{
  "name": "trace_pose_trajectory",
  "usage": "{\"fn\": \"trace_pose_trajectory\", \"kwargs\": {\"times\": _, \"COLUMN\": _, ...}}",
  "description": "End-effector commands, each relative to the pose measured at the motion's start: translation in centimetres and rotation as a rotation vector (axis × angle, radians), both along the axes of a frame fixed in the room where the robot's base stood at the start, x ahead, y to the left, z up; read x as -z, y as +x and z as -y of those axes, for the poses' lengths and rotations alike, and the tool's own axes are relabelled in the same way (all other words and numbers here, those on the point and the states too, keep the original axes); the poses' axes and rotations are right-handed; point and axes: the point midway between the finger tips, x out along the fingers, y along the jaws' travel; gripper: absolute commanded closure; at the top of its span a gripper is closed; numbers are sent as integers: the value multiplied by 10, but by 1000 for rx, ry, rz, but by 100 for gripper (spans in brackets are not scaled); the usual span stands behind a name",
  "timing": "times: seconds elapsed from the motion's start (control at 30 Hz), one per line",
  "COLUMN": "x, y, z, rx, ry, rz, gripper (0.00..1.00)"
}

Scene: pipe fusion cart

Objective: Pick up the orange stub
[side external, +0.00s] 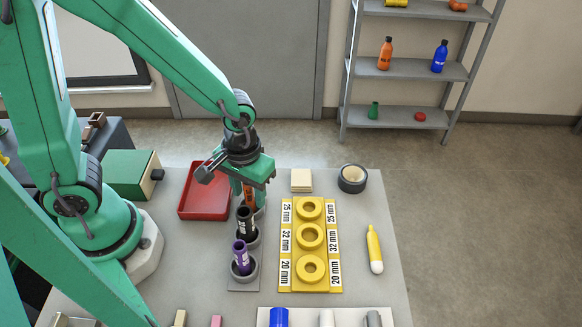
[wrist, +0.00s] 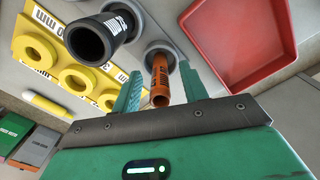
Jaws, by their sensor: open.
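The orange stub (wrist: 160,80) stands in a grey cup (wrist: 163,50) of the holder and carries a printed size label. In the side external view the orange stub (side external: 249,197) shows just below my gripper, partly hidden by it. My gripper (wrist: 160,92) is open, with one green finger on each side of the orange stub in the wrist view; whether they touch it I cannot tell. My gripper (side external: 249,190) points down over the far end of the holder. A black stub (side external: 244,222) and a purple stub (side external: 241,256) stand in the nearer cups.
A yellow block with rings (side external: 311,238) and size labels lies right of the holder. A red tray (side external: 205,191) lies left of my gripper. A tape roll (side external: 352,178), a cream pad (side external: 301,180) and a yellow marker (side external: 374,249) lie on the table.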

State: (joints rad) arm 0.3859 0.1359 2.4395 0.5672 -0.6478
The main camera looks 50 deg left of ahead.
Motion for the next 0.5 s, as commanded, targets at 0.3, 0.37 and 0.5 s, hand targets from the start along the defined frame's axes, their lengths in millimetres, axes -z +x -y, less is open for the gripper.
{"fn": "trace_pose_trajectory", "kwargs": {"times": 0.3, "x": 14, "y": 0, "z": 0, "rx": 0, "ry": 0, "rz": 0, "gripper": 57}}
{"fn": "trace_pose_trajectory", "kwargs": {"times": 0.37, "x": 14, "y": 0, "z": 0, "rx": 0, "ry": 0, "rz": 1, "gripper": 57}}
{"fn": "trace_pose_trajectory", "kwargs": {"times": 0.5, "x": 14, "y": 0, "z": 0, "rx": 0, "ry": -1, "rz": 1, "gripper": 57}}
